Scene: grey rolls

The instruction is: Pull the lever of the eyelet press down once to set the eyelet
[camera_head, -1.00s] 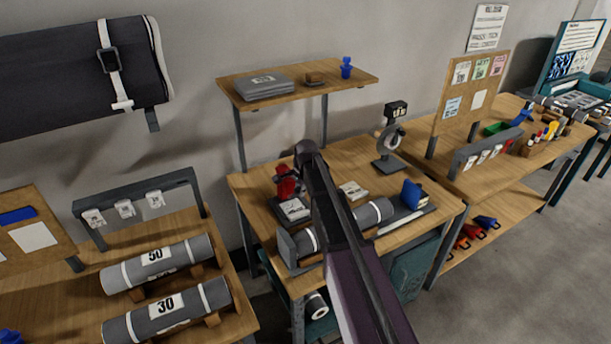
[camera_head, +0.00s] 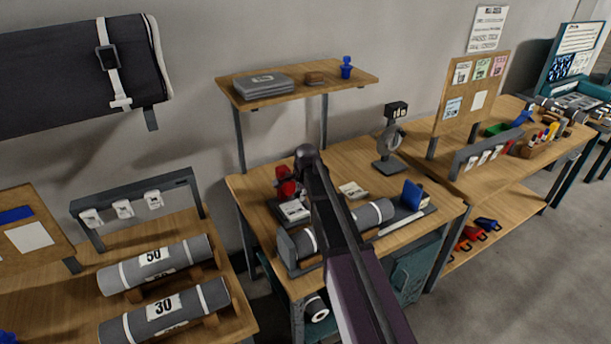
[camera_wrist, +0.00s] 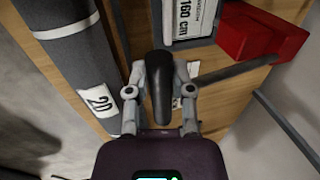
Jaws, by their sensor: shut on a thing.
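The eyelet press shows as a red body (camera_head: 286,184) on the middle bench, left of my arm. In the wrist view its red block (camera_wrist: 255,32) is at the upper right, with a dark bar running from it toward my gripper. My gripper (camera_wrist: 160,76) is shut on the lever's black rounded handle (camera_wrist: 159,98), one finger on each side. The eyelet and the press's working point cannot be made out.
A grey roll labelled 20 (camera_wrist: 97,98) lies close left of the gripper. A card marked 160 cm (camera_wrist: 185,18) lies beside the press. A shelf (camera_head: 300,88) stands above the bench's back. A grey stand with a ring (camera_head: 389,145) is to the right.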

